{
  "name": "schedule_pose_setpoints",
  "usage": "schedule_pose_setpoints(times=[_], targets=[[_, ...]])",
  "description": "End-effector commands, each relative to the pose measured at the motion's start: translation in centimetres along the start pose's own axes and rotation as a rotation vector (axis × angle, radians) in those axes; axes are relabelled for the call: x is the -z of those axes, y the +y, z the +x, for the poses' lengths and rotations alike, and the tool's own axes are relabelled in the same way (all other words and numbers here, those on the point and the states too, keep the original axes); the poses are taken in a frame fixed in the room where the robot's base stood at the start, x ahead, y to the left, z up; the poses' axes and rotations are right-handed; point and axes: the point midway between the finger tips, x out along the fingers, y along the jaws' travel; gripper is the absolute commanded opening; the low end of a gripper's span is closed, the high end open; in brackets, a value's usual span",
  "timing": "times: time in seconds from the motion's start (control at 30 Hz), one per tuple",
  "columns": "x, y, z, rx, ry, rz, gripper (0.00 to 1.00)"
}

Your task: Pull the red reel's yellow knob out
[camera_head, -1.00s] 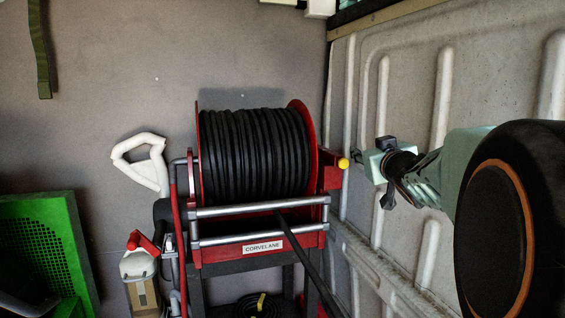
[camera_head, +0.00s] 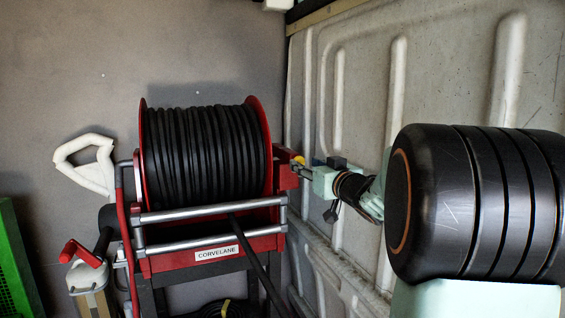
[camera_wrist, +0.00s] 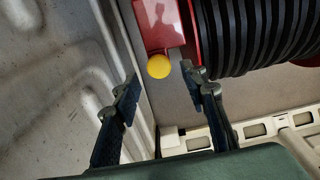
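The red reel (camera_head: 262,140) stands in a red frame and is wound with black hose. Its yellow knob (camera_head: 299,160) is on the reel's right side and is partly covered by my gripper (camera_head: 302,169) in the head view. In the wrist view the round yellow knob (camera_wrist: 158,66) sits at the end of a red bracket (camera_wrist: 160,22). My gripper (camera_wrist: 160,93) is open, one finger to each side of the knob's line. The knob appears just beyond the fingertips, between them across the picture. I cannot see any finger touching it.
A ribbed pale wall panel (camera_head: 350,110) runs close along the right of the reel and my arm. Silver bars (camera_head: 210,210) and a red crank handle (camera_head: 82,253) are at the reel's front and left. A green crate (camera_head: 15,265) stands far left.

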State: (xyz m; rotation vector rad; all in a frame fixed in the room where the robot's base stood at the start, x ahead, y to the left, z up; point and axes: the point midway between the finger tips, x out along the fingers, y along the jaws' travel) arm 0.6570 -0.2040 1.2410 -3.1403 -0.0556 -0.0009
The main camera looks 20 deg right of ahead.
Motion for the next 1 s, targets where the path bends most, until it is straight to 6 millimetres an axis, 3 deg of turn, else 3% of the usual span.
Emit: schedule_pose_setpoints(times=[0.1,0.3,0.7,1.0], targets=[[-0.1,0.0,2.2,0.002,-0.001,0.000,0.40],[0.0,0.1,4.5,-0.001,-0.001,0.000,0.40],[0.0,0.1,5.2,-0.002,0.000,-0.001,0.40],[0.0,0.1,5.2,-0.002,-0.001,-0.001,0.07]])
